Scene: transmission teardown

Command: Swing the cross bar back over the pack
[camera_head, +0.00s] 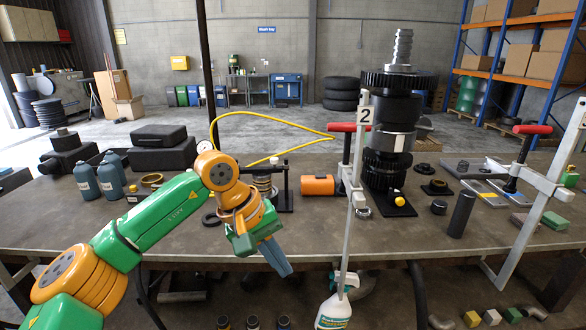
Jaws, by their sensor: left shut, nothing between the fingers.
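A small press stand (285,190) stands near the front middle of the table, with a dark upright post. Beside it on the left is a small coiled pack (263,183). My left gripper (283,267) is shut and empty. It points down in front of the table's front edge, below the pack in the picture. My right gripper is not in view.
A tall gear stack (390,130) stands right of the press, with an orange cylinder (318,185) between. A red-handled clamp (355,150) stands upright at the front edge. Blue-grey bottles (110,177) are at left. A yellow hose (290,115) arcs behind.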

